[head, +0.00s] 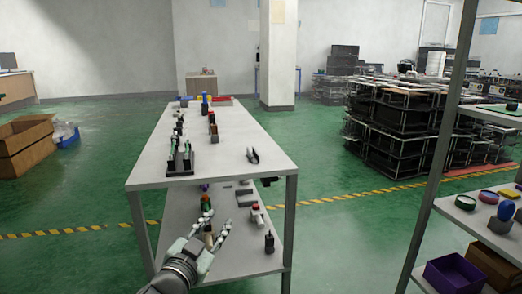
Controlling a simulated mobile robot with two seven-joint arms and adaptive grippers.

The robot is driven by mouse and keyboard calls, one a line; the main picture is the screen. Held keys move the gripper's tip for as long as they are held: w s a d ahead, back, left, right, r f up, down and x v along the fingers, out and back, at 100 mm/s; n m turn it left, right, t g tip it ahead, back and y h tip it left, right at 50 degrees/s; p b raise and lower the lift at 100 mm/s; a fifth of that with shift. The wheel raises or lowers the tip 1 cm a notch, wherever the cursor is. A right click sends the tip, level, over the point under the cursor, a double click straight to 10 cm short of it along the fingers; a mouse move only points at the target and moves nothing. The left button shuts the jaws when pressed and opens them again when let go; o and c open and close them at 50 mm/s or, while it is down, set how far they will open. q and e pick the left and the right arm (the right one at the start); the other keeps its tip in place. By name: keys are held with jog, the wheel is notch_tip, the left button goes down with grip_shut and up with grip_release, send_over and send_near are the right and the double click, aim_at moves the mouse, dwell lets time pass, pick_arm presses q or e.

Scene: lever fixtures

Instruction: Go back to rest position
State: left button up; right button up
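My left gripper (216,213) reaches in from the bottom, in front of the table's lower shelf. Its light fingers are spread apart. A small brownish thing shows between the fingers; I cannot tell whether it is touched or only behind them. My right gripper is not in view. Lever fixtures stand on the table top: a dark one with upright plates (180,160) near the front left, and a small dark one (252,155) at the right. On the lower shelf, a dark fixture (269,243) and a red-and-white one (257,217) stand right of my gripper.
The long grey table (225,165) stretches away ahead, with more small fixtures along its left side. A shelf rack with a grey post (438,150) stands at the right, holding a purple bin (453,274). Cardboard boxes (25,145) lie far left. Green floor between is clear.

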pick_arm(q)
jog(key=s+a+f+n+g+y, duration=0.1)
jog(key=s+a+f+g+y, duration=0.1)
jog(key=s+a+f, duration=0.35)
jog(key=s+a+f+n+g+y, duration=0.2)
jog(key=s+f+g, duration=0.1)
jog(key=f, duration=0.6)
jog(key=s+a+f+n+g+y, duration=0.1)
jog(key=s+a+f+g, duration=0.2)
jog(key=f, duration=0.4)
jog(key=s+a+f+g, duration=0.2)
jog(key=s+f, duration=0.2)
jog(key=s, duration=0.3)
jog(key=s+a+f+n+g+y, duration=0.1)
jog(key=s+a+f+g, duration=0.1)
jog(key=s+f, duration=0.2)
jog(key=s+a+f+n+g, duration=0.1)
jog(key=s+f, duration=0.3)
jog(key=s, duration=0.6)
jog(key=shift+s+a+f+g, duration=0.25)
jog(key=shift+a+g, duration=0.15)
jog(key=shift+g, duration=0.2)
jog(key=shift+w, duration=0.1)
